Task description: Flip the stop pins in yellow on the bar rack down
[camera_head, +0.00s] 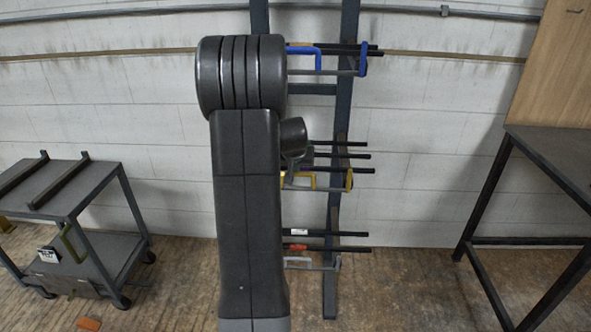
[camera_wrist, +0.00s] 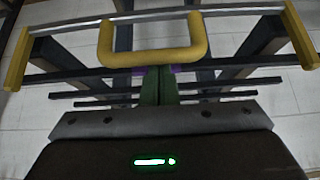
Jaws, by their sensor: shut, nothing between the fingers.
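The yellow fittings are on the middle level of the bar rack (camera_head: 340,215). In the wrist view a yellow U-shaped handle (camera_wrist: 152,56) hangs from a grey rail (camera_wrist: 235,12), with a yellow end piece at the left (camera_wrist: 17,60) and another at the right (camera_wrist: 301,36). In the head view the right end piece (camera_head: 349,180) shows, while my arm hides much of the left. My gripper (camera_wrist: 158,72) is shut and empty, its green fingertips close to the handle's lower bar. I cannot tell whether they touch.
Dark bars lie on the rack's levels. A blue fitting (camera_head: 363,58) is above and a grey one (camera_head: 325,264) below. A grey cart (camera_head: 98,185) stands left and a dark table (camera_head: 560,150) right. An orange block (camera_head: 89,323) lies on the floor.

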